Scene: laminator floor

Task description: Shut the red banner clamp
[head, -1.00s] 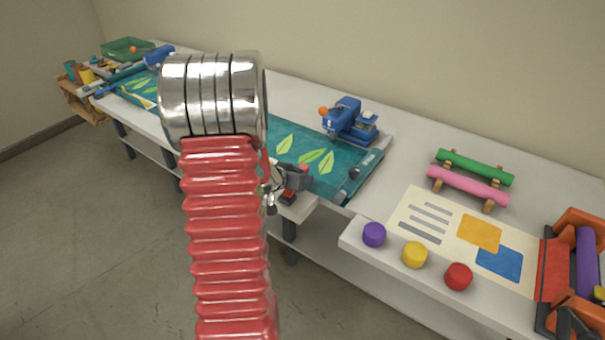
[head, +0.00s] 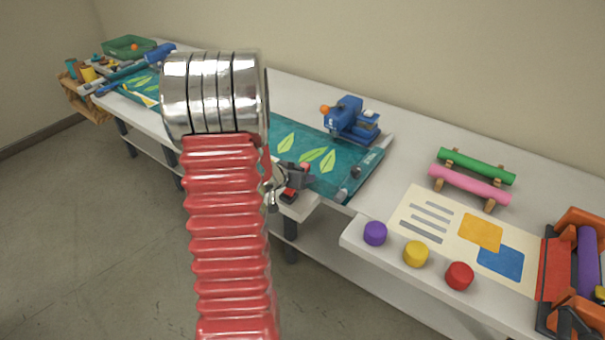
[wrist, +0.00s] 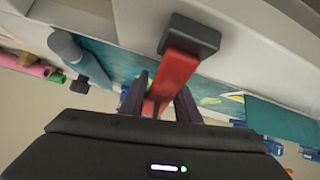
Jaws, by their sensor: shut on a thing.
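The red banner clamp shows in the wrist view as a red lever (wrist: 178,76) with a black block at its end. My gripper (wrist: 160,97) has its two dark fingers on either side of the lever, shut on it. In the head view, red and dark clamp parts (head: 289,195) show at the front edge of the table, close beside my gripper. My arm hides part of that spot, and the clamp's angle is hard to tell there. The teal banner with green leaves (head: 318,158) lies flat on the table behind the clamp.
A blue device (head: 350,120) stands at the banner's back edge. Purple (head: 375,233), yellow (head: 415,254) and red (head: 459,275) round pieces sit along the front edge to the right. Green (head: 476,166) and pink (head: 468,185) rolls lie behind a printed sheet (head: 425,208).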

